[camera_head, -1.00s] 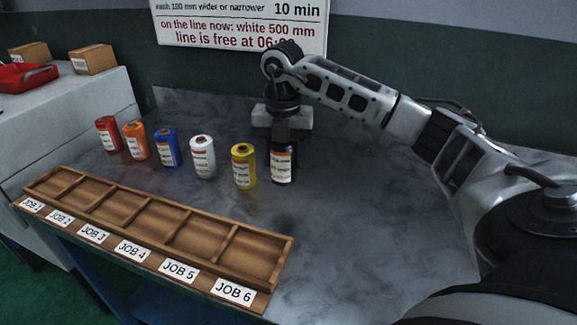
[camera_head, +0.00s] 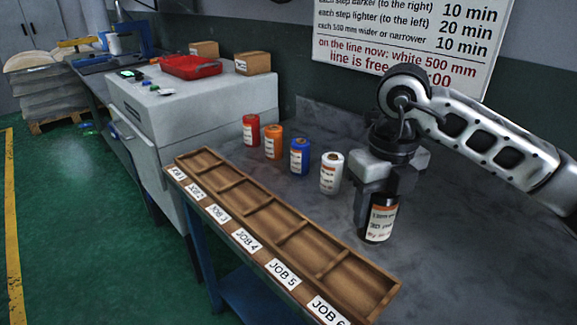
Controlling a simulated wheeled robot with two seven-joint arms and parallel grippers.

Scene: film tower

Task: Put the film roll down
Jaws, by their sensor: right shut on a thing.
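My right gripper (camera_head: 384,188) points down and is shut on a black film roll (camera_head: 379,222) with a white and orange label. The roll is upright, just behind the right end of the wooden tray (camera_head: 245,242). I cannot tell whether its base touches the table. The tray's compartments, labelled JOB 1 to JOB 6, look empty. A red roll (camera_head: 251,131), an orange roll (camera_head: 273,142), a blue roll (camera_head: 300,156) and a white roll (camera_head: 331,173) stand in a row behind the tray. The yellow roll is not visible now. My left gripper is out of view.
The grey table (camera_head: 455,250) is clear to the right of the held roll. A light grey cabinet (camera_head: 205,108) stands at the left, carrying a red tray (camera_head: 190,67) and cardboard boxes (camera_head: 252,62). A sign (camera_head: 400,35) hangs on the back wall.

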